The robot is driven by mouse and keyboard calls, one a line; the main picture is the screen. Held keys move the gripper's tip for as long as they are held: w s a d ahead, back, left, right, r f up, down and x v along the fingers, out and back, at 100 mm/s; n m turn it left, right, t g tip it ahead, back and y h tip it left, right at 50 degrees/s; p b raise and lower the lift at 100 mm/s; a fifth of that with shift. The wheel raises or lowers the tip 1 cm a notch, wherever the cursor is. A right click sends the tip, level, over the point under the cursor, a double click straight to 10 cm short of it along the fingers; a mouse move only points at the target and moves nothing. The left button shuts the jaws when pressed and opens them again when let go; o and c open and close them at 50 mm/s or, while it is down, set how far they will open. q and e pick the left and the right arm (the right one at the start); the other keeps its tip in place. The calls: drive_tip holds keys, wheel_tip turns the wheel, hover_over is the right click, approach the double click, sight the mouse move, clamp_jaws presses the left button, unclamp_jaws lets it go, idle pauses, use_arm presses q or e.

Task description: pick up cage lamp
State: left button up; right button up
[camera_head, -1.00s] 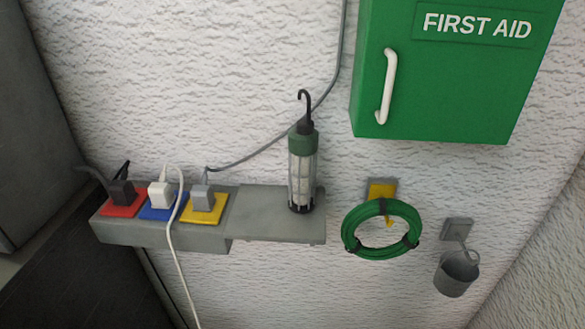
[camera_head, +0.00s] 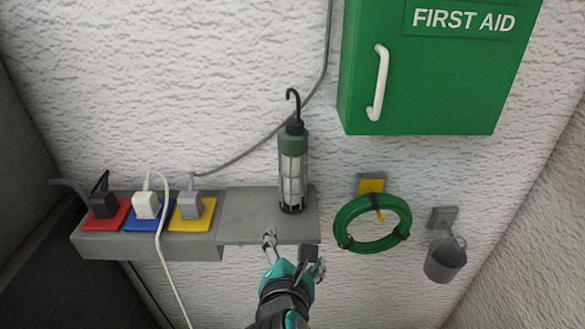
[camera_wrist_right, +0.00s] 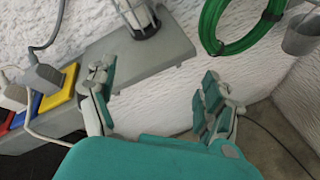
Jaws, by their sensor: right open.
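The cage lamp (camera_head: 293,168) stands upright on the right part of a grey wall shelf (camera_head: 245,215). It has a green top, a clear caged body and a black hook above. My right gripper (camera_head: 295,252) is below the shelf's front edge in the head view, apart from the lamp. In the right wrist view the gripper (camera_wrist_right: 155,95) has its fingers spread with nothing between them. The lamp's lower end (camera_wrist_right: 138,18) shows at the top of that view, beyond the fingers. My left gripper is not in view.
Plugs sit on red (camera_head: 105,215), blue and yellow (camera_head: 193,214) plates at the shelf's left, with a white cable hanging down. A green hose coil (camera_head: 372,222) and a grey bucket (camera_head: 445,262) hang to the right. A green first aid cabinet (camera_head: 435,70) is above right.

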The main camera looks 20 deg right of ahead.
sight(290, 151)
drive_tip(key=a+r+n+t+h, duration=0.35)
drive_tip(key=r+n, duration=0.35)
drive_tip(key=r, duration=0.6)
drive_tip(key=shift+t+y, duration=0.25)
drive_tip(key=shift+y, duration=0.1)
drive_tip(key=x, duration=0.7)
drive_tip(key=p+x, duration=0.1)
drive_tip(key=x, duration=0.3)
drive_tip(key=shift+w+d+r, duration=0.1)
drive_tip(key=shift+w+d, duration=0.05)
drive_tip(key=shift+d, duration=0.25)
drive_tip(key=x, duration=0.3)
drive_tip(key=p+x, duration=0.1)
drive_tip(key=shift+d+r, duration=0.25)
drive_tip(key=shift+w+d+f, duration=0.1)
drive_tip(key=shift+w+d, duration=0.1)
drive_tip(key=shift+w, duration=0.25)
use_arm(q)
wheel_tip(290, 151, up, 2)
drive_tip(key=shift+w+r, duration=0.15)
use_arm(e)
drive_tip(key=shift+a, duration=0.1)
